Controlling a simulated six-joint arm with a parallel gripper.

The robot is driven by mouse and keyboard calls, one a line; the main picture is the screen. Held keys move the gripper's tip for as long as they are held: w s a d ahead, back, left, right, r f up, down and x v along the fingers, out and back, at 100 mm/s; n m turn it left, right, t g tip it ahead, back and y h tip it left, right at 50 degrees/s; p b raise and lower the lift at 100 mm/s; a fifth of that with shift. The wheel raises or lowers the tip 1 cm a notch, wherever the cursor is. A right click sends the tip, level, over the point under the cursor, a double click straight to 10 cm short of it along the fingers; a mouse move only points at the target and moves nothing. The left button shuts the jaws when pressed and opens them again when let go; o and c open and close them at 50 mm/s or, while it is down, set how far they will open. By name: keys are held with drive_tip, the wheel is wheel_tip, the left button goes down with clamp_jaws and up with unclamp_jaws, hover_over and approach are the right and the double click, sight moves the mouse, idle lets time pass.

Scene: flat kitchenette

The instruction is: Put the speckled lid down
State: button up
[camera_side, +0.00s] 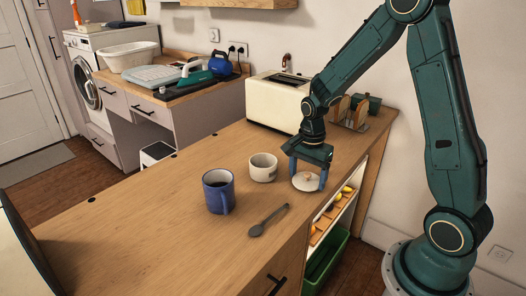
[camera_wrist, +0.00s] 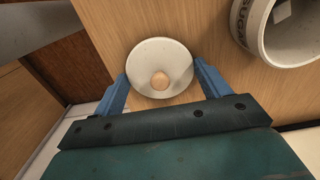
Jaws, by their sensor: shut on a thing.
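The speckled lid (camera_side: 306,182) is a pale round lid with a small tan knob. My gripper (camera_side: 308,176) is above the counter's right part, with its blue fingers on either side of the lid. In the wrist view my gripper (camera_wrist: 160,86) is shut on the lid (camera_wrist: 176,56), one finger at each side of its rim. The lid looks level and close to the wooden counter. I cannot tell whether its underside touches the wood.
A cream pot lettered SUGAR (camera_wrist: 258,32) stands beside the lid; the side view shows a cream pot (camera_side: 263,168) left of it. A blue mug (camera_side: 218,191) and a dark spoon (camera_side: 268,220) are nearby. A toaster (camera_side: 277,101) stands behind. The counter's front edge is close to the lid.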

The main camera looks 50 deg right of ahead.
sight(307, 174)
drive_tip(key=shift+f, duration=0.15)
drive_tip(key=o, duration=1)
wheel_tip(307, 174, up, 12)
drive_tip(key=shift+r, duration=0.2)
idle(0.5)
